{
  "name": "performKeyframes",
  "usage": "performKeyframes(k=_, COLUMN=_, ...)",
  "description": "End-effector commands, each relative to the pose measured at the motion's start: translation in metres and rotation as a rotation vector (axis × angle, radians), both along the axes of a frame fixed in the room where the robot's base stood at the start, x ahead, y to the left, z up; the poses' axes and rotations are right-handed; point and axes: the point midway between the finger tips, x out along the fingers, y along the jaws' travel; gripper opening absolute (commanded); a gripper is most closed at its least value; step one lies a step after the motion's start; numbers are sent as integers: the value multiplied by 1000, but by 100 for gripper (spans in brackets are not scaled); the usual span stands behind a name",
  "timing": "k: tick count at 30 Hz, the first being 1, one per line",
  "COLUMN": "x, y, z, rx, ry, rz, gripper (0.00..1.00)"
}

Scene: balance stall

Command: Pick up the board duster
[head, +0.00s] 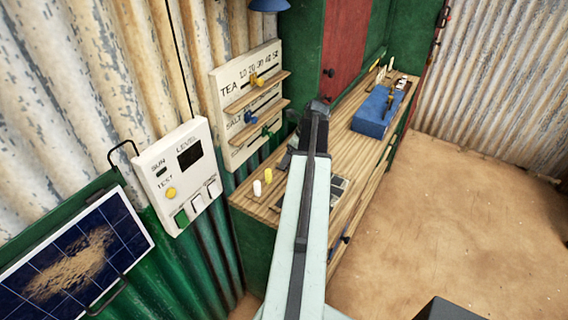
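I cannot make out a board duster for certain. My arm rises through the middle of the head view and covers part of the wooden counter (249,199). My gripper (318,108) is at the arm's far end, over the counter; its fingers are not clear, so I cannot tell whether it is open or holds anything. A white stick (257,187) and a yellow stick (268,175), like chalk, stand on the counter left of my arm. A dark flat piece (340,188) shows just right of my arm, partly hidden by it.
A blue box (373,116) with brass-coloured parts on it is farther back on the counter. A shelved price board (248,105), a white switch panel (178,175) and a sandy solar panel (75,262) line the left wall. The brown floor (440,220) at right is clear.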

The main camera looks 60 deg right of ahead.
Motion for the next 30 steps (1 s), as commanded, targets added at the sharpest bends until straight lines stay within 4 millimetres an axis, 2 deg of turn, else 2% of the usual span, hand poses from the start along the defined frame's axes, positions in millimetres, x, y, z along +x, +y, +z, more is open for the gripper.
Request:
performKeyframes(k=2, x=19, y=0, z=0, rx=-1, ry=0, rz=4, gripper=89)
performKeyframes(k=3, x=19, y=0, z=-17, rx=-1, ry=0, rz=2, gripper=89)
performKeyframes(k=6, x=24, y=1, z=-31, rx=0, ry=0, rz=0, gripper=89)
performKeyframes(k=13, x=25, y=1, z=-28, rx=0, ry=0, rz=-1, gripper=89)
performKeyframes(k=14, x=25, y=1, z=-28, rx=0, ry=0, rz=-1, gripper=86)
performKeyframes(k=18, x=25, y=1, z=-28, rx=-1, ry=0, rz=-1, gripper=47)
performKeyframes(k=21, x=25, y=1, z=-28, rx=-1, ry=0, rz=-1, gripper=22)
performKeyframes(k=30, x=24, y=1, z=-26, rx=-1, ry=0, rz=-1, gripper=22)
